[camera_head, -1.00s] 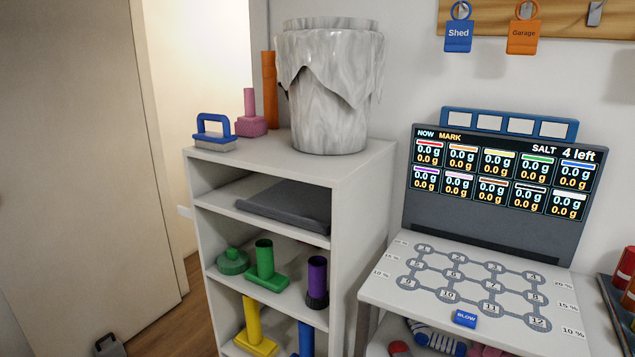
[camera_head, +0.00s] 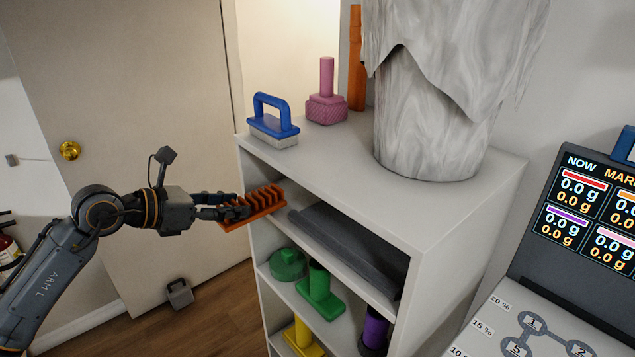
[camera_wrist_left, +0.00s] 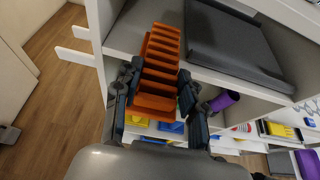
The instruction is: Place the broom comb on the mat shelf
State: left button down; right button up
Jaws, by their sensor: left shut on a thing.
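The orange broom comb (camera_head: 258,204), a ridged bar, is held in my left gripper (camera_head: 236,210) at the left side of the shelf unit. In the left wrist view the comb (camera_wrist_left: 160,62) sits between the two fingers of my left gripper (camera_wrist_left: 152,105), its far end over the shelf board. The mat shelf (camera_head: 283,215) is the upper compartment, with a dark grey folded mat (camera_head: 350,250) on it. The mat (camera_wrist_left: 228,42) lies just right of the comb in the wrist view, apart from it. My right gripper is out of view.
On the unit's top (camera_head: 330,160) stand a blue-handled brush (camera_head: 273,122), a pink tool (camera_head: 326,95) and a marble-patterned bin (camera_head: 435,110). Lower shelves hold green (camera_head: 318,292), yellow (camera_head: 303,338) and purple (camera_head: 375,330) tools. Bare board shows left of the mat.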

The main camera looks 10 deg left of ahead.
aim_at(274, 188)
pick_arm(q)
jog(key=w+d+p, duration=0.1)
jog(key=w, duration=0.1)
jog(key=w+d+r+p, duration=0.1)
jog(key=w+d, duration=0.2)
jog(key=w+d+p, duration=0.1)
jog(key=w+d, duration=0.1)
jog(key=shift+w+d+f, duration=0.1)
jog(key=shift+w+f, duration=0.2)
jog(key=shift+w, duration=0.1)
jog(key=shift+w+d, duration=0.15)
jog(key=shift+w, duration=0.1)
jog(key=shift+w+d+p, duration=0.2)
jog(key=shift+w+p, duration=0.05)
jog(key=shift+p, duration=0.2)
jog(key=shift+w+d+r+p, duration=0.15)
jog(key=shift+w+d+p, duration=0.5)
jog(key=shift+w+d, duration=0.35)
jog(key=shift+w+f, duration=0.25)
jog(key=shift+f, duration=0.35)
jog(key=shift+f+p, duration=0.35)
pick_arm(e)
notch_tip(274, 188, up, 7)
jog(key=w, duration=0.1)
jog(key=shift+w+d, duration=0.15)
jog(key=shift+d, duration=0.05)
pick_arm(q)
jog(key=shift+s+a, duration=0.1)
jog(key=shift+a, duration=0.05)
